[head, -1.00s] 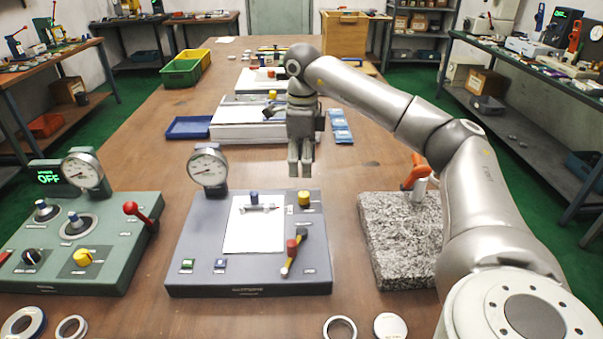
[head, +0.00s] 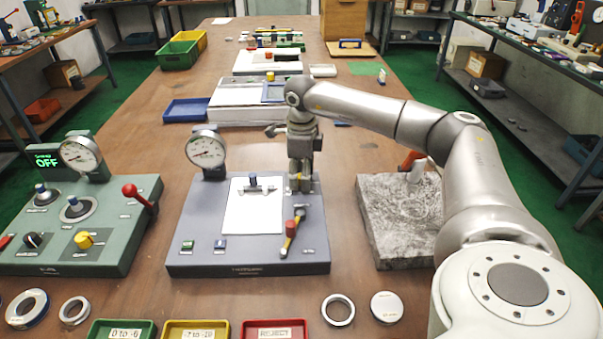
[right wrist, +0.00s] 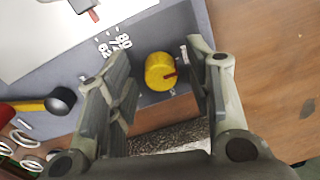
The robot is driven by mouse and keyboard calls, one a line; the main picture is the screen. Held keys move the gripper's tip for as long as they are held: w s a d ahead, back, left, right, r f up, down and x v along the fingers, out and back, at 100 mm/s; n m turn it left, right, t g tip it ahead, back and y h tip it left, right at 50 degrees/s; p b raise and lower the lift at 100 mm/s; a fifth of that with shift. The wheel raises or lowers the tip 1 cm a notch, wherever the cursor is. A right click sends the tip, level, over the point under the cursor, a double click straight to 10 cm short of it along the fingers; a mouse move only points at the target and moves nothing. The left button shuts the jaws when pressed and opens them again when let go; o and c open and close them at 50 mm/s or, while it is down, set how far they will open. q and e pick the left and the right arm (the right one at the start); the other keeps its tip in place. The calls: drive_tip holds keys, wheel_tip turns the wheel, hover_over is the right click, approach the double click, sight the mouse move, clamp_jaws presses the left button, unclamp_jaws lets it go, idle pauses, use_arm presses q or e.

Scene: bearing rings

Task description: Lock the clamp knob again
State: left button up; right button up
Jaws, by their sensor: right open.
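The clamp knob appears to be the yellow round knob with a red pointer mark (right wrist: 160,72) on the grey gauge panel (head: 200,240). In the right wrist view it sits between the spread fingers of my right gripper (right wrist: 157,58), with gaps on both sides, so the gripper is open and not holding it. In the head view my right gripper (head: 301,184) points down over the panel's rear right corner and hides the knob. The panel also carries a dial gauge (head: 206,149), a white plate (head: 252,215) and a red-and-yellow lever (head: 291,233). My left gripper is not in view.
A green panel (head: 110,235) with a lit OFF display stands to the left. A speckled stone block (head: 395,225) is right of the grey panel. Rings (head: 338,310) and labelled trays (head: 197,331) lie along the front.

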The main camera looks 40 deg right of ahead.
drive_tip(key=c, duration=1)
drive_tip(key=shift+c, duration=0.2)
drive_tip(key=shift+m, duration=0.3)
drive_tip(key=m+p, duration=0.1)
drive_tip(key=m, duration=0.1)
drive_tip(key=shift+r+m+p, duration=0.1)
drive_tip(key=shift+m+p, duration=0.2)
drive_tip(key=m+p, duration=0.2)
drive_tip(key=m, duration=0.3)
drive_tip(key=m+p, duration=0.1)
drive_tip(key=m, duration=0.4)
drive_tip(key=shift+p, duration=0.4)
drive_tip(key=m+p, duration=0.1)
drive_tip(key=m, duration=0.3)
drive_tip(key=shift+w+d+m+p, duration=0.1)
drive_tip(key=shift+d+m+p, duration=0.05)
drive_tip(key=shift+m+p, duration=0.2)
